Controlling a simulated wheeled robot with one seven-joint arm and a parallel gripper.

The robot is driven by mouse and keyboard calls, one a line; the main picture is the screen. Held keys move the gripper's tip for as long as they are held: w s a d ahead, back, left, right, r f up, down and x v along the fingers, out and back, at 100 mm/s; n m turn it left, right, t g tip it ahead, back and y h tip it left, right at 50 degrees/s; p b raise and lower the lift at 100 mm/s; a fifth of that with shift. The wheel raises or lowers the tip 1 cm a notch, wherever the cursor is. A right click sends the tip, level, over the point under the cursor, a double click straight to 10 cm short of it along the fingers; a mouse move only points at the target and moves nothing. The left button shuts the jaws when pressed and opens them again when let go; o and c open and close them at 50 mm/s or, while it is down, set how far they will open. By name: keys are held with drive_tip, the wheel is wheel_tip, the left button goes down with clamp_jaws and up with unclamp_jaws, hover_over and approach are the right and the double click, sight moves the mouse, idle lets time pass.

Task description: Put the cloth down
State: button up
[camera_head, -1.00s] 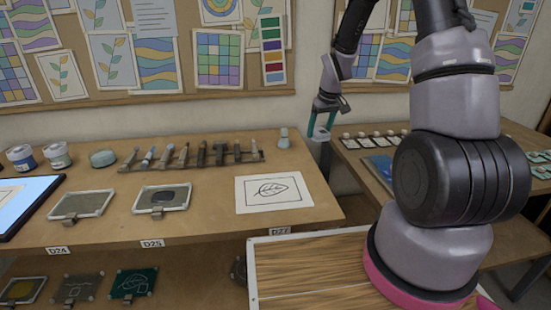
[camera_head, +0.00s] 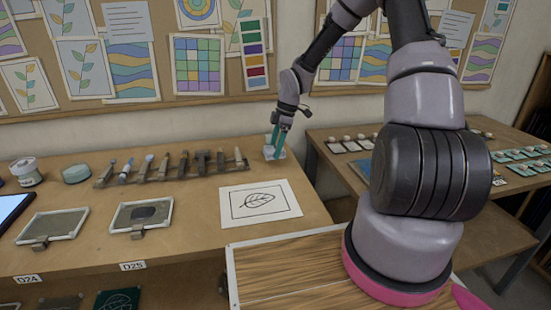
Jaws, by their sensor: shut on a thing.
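My gripper (camera_head: 276,146), with teal fingers, is at the back right corner of the wooden workbench, pointing down. It is shut on a small pale piece that looks like the cloth (camera_head: 280,154). The cloth shows as a whitish patch at the fingertips, at or just above the bench top. I cannot tell whether it touches the wood. A small pale bottle (camera_head: 267,150) stands right beside it, and the two partly merge in this view.
A rack of brushes and tools (camera_head: 175,168) lies left of my gripper. A sheet with a leaf drawing (camera_head: 285,198) lies in front. Framed panes (camera_head: 142,214) lie further left. A second table (camera_head: 345,170) with small cards stands to the right, past a gap.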

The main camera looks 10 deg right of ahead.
drive_tip(key=shift+f, duration=1.95)
drive_tip(key=shift+f, duration=0.1)
drive_tip(key=o, duration=1.1)
drive_tip(key=shift+o, duration=0.2)
